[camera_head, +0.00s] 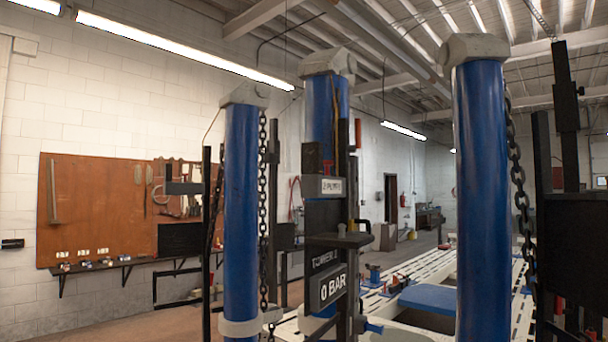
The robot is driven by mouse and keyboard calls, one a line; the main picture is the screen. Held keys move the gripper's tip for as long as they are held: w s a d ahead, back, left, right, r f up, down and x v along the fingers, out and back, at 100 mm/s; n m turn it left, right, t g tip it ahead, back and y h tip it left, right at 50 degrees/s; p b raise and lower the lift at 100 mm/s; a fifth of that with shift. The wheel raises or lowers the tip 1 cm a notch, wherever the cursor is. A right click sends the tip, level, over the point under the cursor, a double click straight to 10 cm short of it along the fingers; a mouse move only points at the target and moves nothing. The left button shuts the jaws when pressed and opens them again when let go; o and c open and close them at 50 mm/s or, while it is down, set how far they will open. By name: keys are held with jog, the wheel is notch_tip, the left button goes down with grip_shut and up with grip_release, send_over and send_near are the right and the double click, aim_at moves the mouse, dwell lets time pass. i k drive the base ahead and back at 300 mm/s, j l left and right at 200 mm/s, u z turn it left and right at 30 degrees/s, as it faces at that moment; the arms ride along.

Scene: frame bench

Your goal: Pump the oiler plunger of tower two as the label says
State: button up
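A blue tower (320,105) stands in the middle with black fittings on its front. A small label (331,186) on it seems to begin with a 2; the rest is too small to read surely. Lower down a nameplate (325,259) reads TOWER, its number unclear, above a plate reading 0 BAR (333,287). A black shelf-like bracket (340,240) juts out between them. A thin upright part with a red piece (357,133) stands at the tower's right; I cannot tell whether it is the oiler plunger. My gripper is not in view.
Blue towers with hanging chains stand at the left (241,210) and right (482,200). A white slotted frame bench (405,280) lies behind. A brown tool board (100,215) and a narrow shelf (120,263) are on the left wall. Some floor shows at the lower left.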

aim_at(327, 162)
jog(key=l+u, duration=0.25)
jog(key=l, duration=0.4)
jog(key=k+l+u, duration=0.25)
jog(key=l, duration=0.4)
jog(key=i, duration=0.1)
